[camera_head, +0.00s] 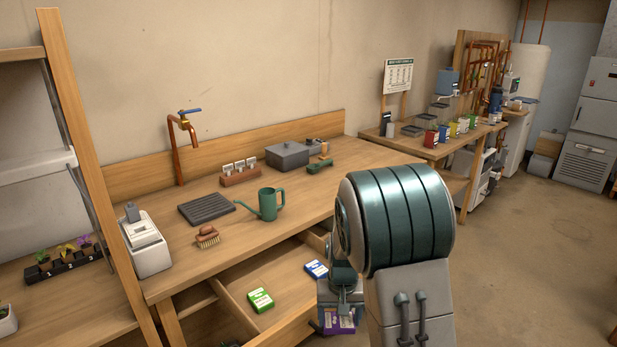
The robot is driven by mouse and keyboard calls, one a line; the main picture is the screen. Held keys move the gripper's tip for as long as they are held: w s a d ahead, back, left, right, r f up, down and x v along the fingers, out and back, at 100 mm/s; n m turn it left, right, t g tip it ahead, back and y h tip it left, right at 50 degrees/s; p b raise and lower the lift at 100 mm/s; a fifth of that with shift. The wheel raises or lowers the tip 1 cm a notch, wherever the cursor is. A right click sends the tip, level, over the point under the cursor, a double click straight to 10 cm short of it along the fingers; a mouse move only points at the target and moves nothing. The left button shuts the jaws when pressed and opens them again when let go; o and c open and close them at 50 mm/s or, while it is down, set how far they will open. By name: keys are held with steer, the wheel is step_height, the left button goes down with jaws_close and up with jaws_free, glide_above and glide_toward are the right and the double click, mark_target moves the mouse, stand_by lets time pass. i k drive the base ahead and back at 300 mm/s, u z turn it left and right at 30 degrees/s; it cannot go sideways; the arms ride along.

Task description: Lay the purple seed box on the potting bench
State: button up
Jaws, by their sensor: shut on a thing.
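The purple seed box (339,323) shows at the bottom of the picture, just below my gripper (335,312). My gripper is shut on it, and my arm hides part of both. The box is at the right end of an open drawer (230,304); I cannot tell whether it touches the drawer. The wooden potting bench (235,220) stands above and behind the drawer, with its top higher than the box.
A green packet (260,300) and a blue packet (316,269) lie in the drawer. The bench holds a watering can (268,204), a brush (207,237), a dark ridged tray (205,208) and a grey box (287,155). Bare wood lies right of the can.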

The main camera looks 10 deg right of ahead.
mark_target(321, 191)
steer(key=z, duration=1.65)
steer(key=i, duration=2.85)
steer(key=u, duration=2.25)
